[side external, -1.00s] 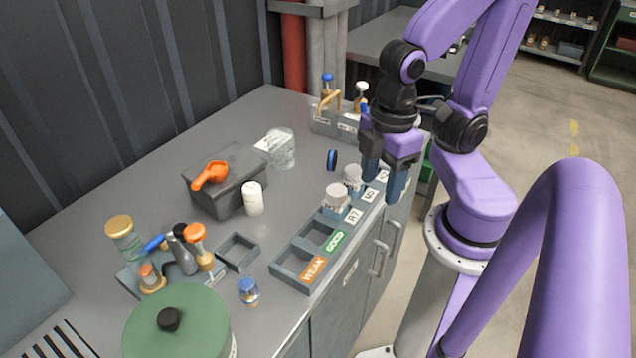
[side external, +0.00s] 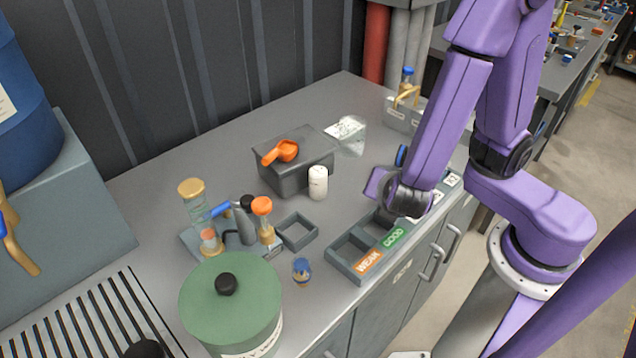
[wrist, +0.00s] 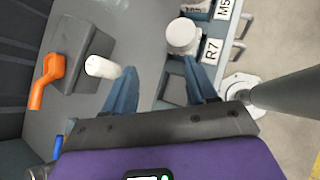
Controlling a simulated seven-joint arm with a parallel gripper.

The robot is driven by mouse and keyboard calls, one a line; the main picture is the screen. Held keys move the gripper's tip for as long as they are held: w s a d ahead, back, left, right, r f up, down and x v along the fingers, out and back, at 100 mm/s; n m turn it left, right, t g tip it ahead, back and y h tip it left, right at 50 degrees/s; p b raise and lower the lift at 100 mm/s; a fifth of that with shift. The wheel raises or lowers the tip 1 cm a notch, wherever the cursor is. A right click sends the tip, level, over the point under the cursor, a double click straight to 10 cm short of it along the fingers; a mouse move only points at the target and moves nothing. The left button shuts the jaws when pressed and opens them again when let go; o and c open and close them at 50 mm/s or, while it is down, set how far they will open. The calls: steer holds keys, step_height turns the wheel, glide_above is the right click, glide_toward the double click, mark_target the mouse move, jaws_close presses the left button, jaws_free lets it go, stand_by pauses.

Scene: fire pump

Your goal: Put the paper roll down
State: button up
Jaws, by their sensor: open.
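A small white cylinder, which appears to be the paper roll (side external: 318,183), stands upright on the grey bench beside a dark grey box (side external: 292,178). It also shows in the wrist view (wrist: 103,67), left of my left fingertip and apart from it. My gripper (wrist: 160,67) is open, with nothing between its fingers. It is over the front of the bench, near the labelled tray. A white-lidded jar (wrist: 183,37) by the R7 label is just beyond the fingertips. In the side view my arm hides the fingers and this jar.
An orange scoop (side external: 281,152) lies on the box. The tray (side external: 347,262) has WEAK and GOOD compartments, with a small empty square frame (side external: 297,232) to its left. A green drum (side external: 231,305) and a bottle stand (side external: 190,245) are at the left.

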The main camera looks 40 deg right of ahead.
mark_target(321, 178)
steer(key=w+a+f+n+t+y, duration=0.2)
steer(key=w+a+f+n+t, duration=0.1)
steer(key=a+n+t, duration=0.45)
steer(key=shift+n+g, duration=0.55)
steer(key=shift+g, duration=0.2)
steer(key=x, duration=1.7)
steer(key=shift+r, duration=0.1)
steer(key=c, duration=0.9)
steer(key=shift+c, duration=0.2)
steer(key=shift+a+r+h, duration=0.1)
steer(key=shift+h, duration=0.2)
steer(key=shift+r, duration=1.15)
steer(key=s+d+r, duration=0.3)
steer(key=s+r, duration=0.7)
steer(key=s, duration=0.3)
steer(key=shift+s+r, duration=0.25)
steer(key=shift+s, duration=0.15)
